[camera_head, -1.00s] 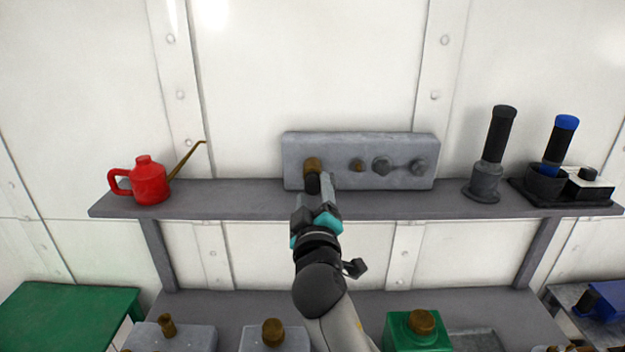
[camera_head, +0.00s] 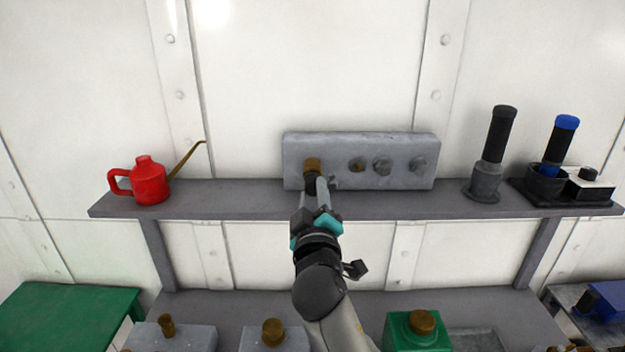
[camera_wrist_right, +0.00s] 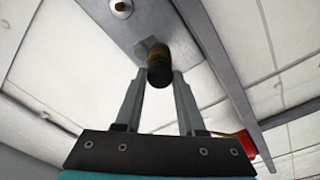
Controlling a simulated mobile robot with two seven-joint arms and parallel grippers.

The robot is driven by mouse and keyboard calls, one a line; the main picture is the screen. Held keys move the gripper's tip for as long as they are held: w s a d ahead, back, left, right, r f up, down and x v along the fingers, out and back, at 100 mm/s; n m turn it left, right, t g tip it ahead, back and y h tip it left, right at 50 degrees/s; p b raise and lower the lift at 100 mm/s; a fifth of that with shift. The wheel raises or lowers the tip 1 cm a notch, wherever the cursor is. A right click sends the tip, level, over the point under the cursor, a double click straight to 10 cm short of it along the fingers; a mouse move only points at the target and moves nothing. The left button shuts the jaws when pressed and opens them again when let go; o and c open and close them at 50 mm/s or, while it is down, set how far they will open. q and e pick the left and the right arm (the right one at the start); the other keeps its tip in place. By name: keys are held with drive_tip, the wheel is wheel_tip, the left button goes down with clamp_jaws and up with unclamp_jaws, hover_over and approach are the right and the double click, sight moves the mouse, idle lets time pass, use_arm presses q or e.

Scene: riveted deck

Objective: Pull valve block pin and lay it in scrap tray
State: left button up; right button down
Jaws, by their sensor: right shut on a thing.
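A grey block (camera_head: 347,151), likely the valve block, stands on the shelf against the wall. A brass pin with a dark end (camera_head: 312,165) sticks out of its left part. My right gripper (camera_head: 316,184) is shut on the pin's dark end, which also shows between the fingers in the right wrist view (camera_wrist_right: 159,72). The pin's brass part is still at the block face. I cannot tell for sure which thing is the scrap tray; a grey flat piece (camera_head: 478,340) at the lower right is partly cut off. My left gripper is not in view.
The shelf (camera_head: 235,198) also holds a red oil can (camera_head: 150,183), a dark-handled tool (camera_head: 497,140) and a blue-handled tool (camera_head: 564,135). Below are grey blocks (camera_head: 185,338) and a green block (camera_head: 403,330) with brass knobs. A green surface (camera_head: 65,315) lies lower left.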

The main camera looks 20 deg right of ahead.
drive_tip(key=v, duration=0.7)
idle(1.3)
idle(0.3)
drive_tip(key=s+f+n+y+b, duration=0.1)
drive_tip(key=s+f+b, duration=0.3)
drive_tip(key=f+b, duration=0.2)
drive_tip(key=s+d+f+n+y+b, duration=0.1)
drive_tip(key=s+f+b, duration=0.4)
drive_tip(key=f, duration=0.6)
drive_tip(key=s+f+y+b, duration=0.2)
drive_tip(key=s+f+b, duration=0.3)
drive_tip(key=f+b, duration=0.3)
drive_tip(key=shift+d+f+n+t+y, duration=0.25)
drive_tip(key=shift+n+t+y, duration=0.05)
drive_tip(key=shift+n, duration=0.1)
